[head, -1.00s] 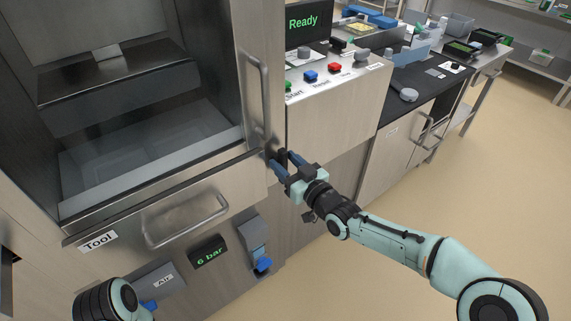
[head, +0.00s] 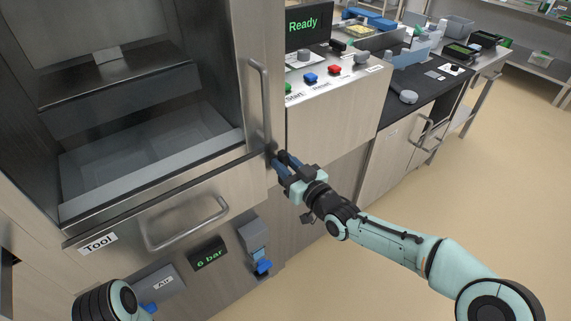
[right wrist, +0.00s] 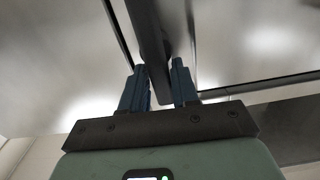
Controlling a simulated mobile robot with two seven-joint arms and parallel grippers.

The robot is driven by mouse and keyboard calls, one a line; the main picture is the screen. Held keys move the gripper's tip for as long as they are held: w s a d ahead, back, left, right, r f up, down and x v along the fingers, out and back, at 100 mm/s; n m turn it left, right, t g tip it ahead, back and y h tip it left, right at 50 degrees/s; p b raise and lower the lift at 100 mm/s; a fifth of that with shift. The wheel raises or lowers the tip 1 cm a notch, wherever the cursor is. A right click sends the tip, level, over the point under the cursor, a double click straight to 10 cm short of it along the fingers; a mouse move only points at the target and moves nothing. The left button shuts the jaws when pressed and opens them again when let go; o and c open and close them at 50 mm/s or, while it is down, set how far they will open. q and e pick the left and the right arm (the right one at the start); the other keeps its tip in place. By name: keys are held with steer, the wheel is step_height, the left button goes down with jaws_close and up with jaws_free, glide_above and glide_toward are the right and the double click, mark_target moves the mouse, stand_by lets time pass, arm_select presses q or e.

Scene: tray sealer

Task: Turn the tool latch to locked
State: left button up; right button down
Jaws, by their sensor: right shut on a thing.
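The tool drawer (head: 170,212) is closed, with its "Tool" label (head: 98,244) at the left. My right gripper (head: 277,161) is at the drawer's upper right edge, just below the upright door handle (head: 262,105). In the right wrist view its two fingers (right wrist: 158,67) are on either side of a dark bar, the tool latch (right wrist: 150,30), and shut on it. In the head view the fingers hide most of the latch, so its angle and any lock marking cannot be read. My left gripper is out of view; only part of my left arm shows at bottom left.
Above the drawer is an open chamber (head: 150,140) with a clear lower front. Right of the gripper are a button panel (head: 335,75) and a "Ready" screen (head: 303,25). Below are a "6 bar" display (head: 208,254) and a blue valve (head: 263,267). The floor at right is free.

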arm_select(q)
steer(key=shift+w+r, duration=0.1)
arm_select(e)
steer(key=shift+d+f, duration=0.1)
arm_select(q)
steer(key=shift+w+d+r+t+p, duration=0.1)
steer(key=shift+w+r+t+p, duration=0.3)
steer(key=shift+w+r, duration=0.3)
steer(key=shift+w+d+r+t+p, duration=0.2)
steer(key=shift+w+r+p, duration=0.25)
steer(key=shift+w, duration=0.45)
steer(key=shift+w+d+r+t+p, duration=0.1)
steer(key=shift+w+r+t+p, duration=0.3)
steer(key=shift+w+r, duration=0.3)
arm_select(e)
steer(key=shift+w+d+f+m, duration=0.2)
steer(key=shift+f+m, duration=0.2)
steer(key=shift+m, duration=2.5)
steer(key=shift+w+d+f+m, duration=0.2)
steer(key=shift+f+m, duration=0.25)
steer(key=shift+m, duration=2.45)
steer(key=shift+w+d+f+m, duration=0.15)
steer(key=shift+d+f+m, duration=0.2)
steer(key=shift+m, duration=2.55)
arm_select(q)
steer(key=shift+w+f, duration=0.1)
arm_select(e)
steer(key=shift+a, duration=0.15)
